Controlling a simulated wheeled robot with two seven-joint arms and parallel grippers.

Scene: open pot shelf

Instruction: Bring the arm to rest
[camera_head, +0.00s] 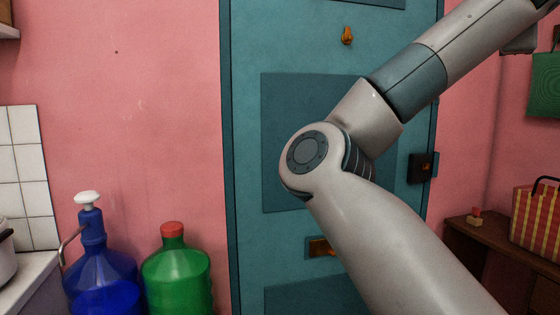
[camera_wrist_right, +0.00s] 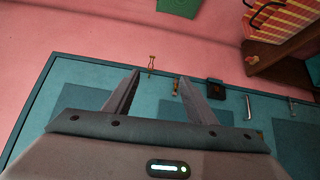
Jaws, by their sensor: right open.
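My right arm (camera_head: 400,225) is raised and bent at the elbow in the head view, in front of the teal door. Its far part runs up and out at the upper right, so its gripper is outside that view. My left gripper is in neither view.
The teal door (camera_head: 250,45) stands behind my arm. A blue bottle with a pump (camera_head: 100,275) and a green bottle (camera_head: 178,275) stand lower left. A striped bag (camera_head: 538,215) sits on a wooden table (camera_head: 470,240) at right. The pink wall (camera_head: 130,120) left of the door is clear.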

